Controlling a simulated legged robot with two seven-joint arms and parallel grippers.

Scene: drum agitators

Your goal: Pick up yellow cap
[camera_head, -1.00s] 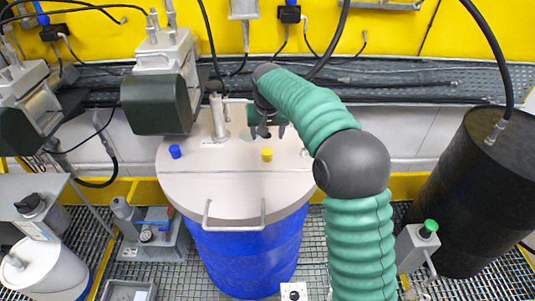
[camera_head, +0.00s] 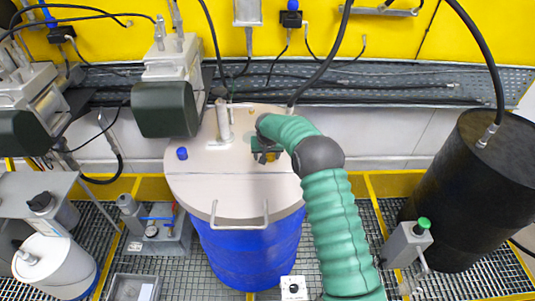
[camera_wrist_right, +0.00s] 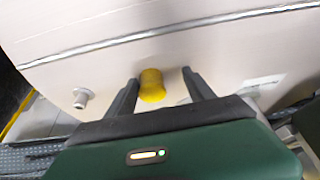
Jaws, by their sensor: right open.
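The yellow cap (camera_wrist_right: 152,86) stands on the light-grey lid (camera_head: 215,200) of the blue drum (camera_head: 250,253). My right gripper (camera_wrist_right: 158,80) is open, with one dark finger on each side of the cap in the right wrist view. A gap shows between the cap and each finger, more so on the right. In the head view, my right gripper (camera_head: 266,157) is over the lid and hides most of the cap; a little yellow shows beside it. My left gripper is not in view.
A blue cap (camera_head: 182,153) stands on the left part of the lid. A dark-green motor unit (camera_head: 165,109) overhangs the lid's left back. A metal handle (camera_head: 240,222) is at the lid's front. A black drum (camera_head: 470,190) stands at the right.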

